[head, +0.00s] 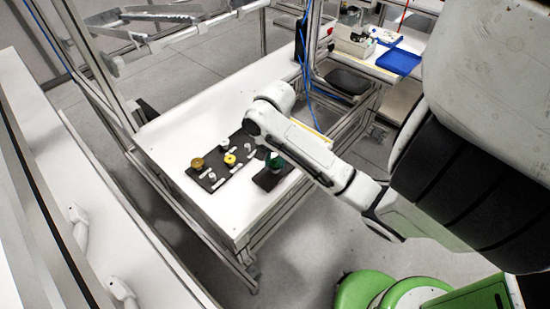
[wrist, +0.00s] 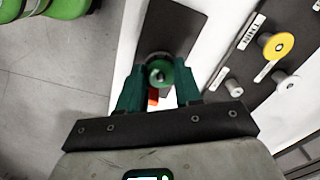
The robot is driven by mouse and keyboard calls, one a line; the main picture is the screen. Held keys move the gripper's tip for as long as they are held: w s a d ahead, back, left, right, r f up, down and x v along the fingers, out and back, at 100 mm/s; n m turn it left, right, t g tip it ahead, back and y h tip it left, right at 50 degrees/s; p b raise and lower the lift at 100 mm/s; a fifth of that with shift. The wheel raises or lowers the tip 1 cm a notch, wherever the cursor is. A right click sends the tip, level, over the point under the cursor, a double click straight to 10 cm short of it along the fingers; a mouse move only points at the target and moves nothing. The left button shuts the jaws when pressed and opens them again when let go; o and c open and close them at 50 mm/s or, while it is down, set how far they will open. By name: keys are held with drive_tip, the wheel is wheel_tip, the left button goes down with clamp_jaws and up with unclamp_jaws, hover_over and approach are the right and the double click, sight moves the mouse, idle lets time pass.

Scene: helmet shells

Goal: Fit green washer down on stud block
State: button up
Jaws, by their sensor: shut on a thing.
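My gripper (wrist: 158,90) has dark green fingers, which are shut on a green washer (wrist: 182,80). The washer shows between the fingers in the wrist view, with a pale round part at its middle. I cannot tell whether that part is inside it or behind it. In the head view, my gripper (head: 275,160) hangs over or close to a small dark plate (head: 267,182), and its height is unclear. The stud block (head: 213,180) is a dark board to the left with several pale studs and labels. It also shows at the right of the wrist view (wrist: 285,97).
A yellow washer (wrist: 278,45) sits around one stud on the board. A brass-coloured round piece (head: 198,163) stands at the board's left. Bare white tabletop (head: 200,112) lies behind the board. A frame post with blue cables (head: 303,50) rises at the table's far right corner.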

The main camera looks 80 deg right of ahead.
drive_tip(key=shift+f, duration=0.25)
drive_tip(key=shift+r, duration=0.25)
drive_tip(key=shift+r+p, duration=1)
drive_tip(key=shift+r, duration=0.15)
drive_tip(key=shift+p, duration=0.55)
idle(1.0)
drive_tip(key=shift+f+b, duration=1.05)
drive_tip(key=shift+f, duration=0.3)
drive_tip(key=o, duration=1.1)
drive_tip(key=shift+r, duration=0.1)
